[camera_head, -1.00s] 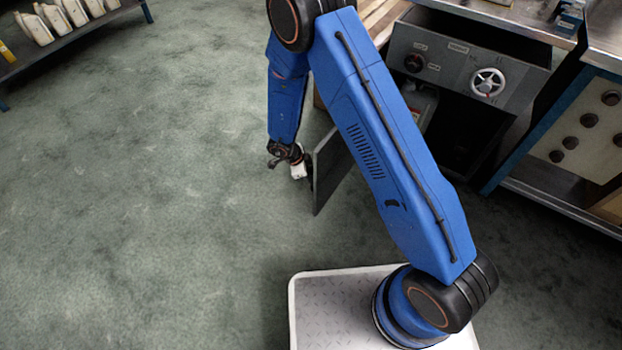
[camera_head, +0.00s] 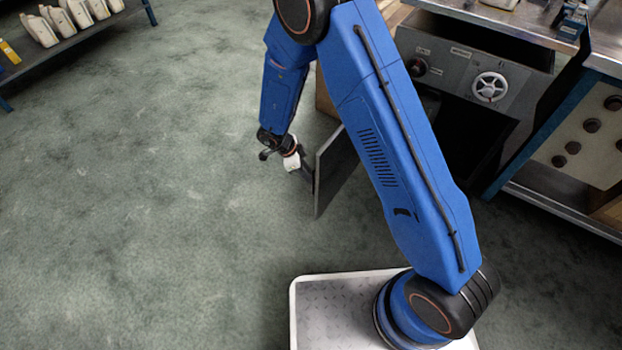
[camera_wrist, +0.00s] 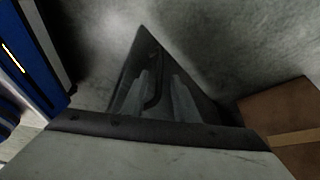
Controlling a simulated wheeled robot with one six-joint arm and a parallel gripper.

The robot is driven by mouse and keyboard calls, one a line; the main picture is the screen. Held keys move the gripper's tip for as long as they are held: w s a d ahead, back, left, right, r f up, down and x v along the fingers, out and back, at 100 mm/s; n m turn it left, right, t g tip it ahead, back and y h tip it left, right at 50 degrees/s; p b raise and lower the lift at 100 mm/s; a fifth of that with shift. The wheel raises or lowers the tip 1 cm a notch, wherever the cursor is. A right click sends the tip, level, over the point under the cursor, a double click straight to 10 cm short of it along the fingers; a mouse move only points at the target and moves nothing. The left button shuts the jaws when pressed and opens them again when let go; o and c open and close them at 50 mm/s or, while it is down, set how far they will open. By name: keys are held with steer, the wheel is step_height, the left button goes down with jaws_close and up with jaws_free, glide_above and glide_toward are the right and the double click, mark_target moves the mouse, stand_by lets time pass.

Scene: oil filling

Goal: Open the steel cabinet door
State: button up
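The steel cabinet (camera_head: 525,95) stands at the right in the head view, with a dial and a handwheel on its front panel. Its grey door (camera_head: 335,172) stands swung out from the front, leaving a dark opening below the panel. My gripper (camera_head: 306,176) is beside the door's outer face, near its free edge. In the wrist view the door (camera_wrist: 205,100) is a dark wedge, and a curved dark handle (camera_wrist: 155,75) lies between the fingertips of my gripper (camera_wrist: 160,88). The fingers are apart, with a gap visible around the handle. My arm hides part of the cabinet.
A shelf (camera_head: 95,38) with several white bottles stands at the upper left. A metal-topped bench (camera_head: 560,205) is at the right. A brown box (camera_wrist: 288,125) shows at the right in the wrist view. The floor (camera_head: 140,210) at the left is clear.

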steer(key=v, duration=1)
steer(key=shift+r, duration=0.1)
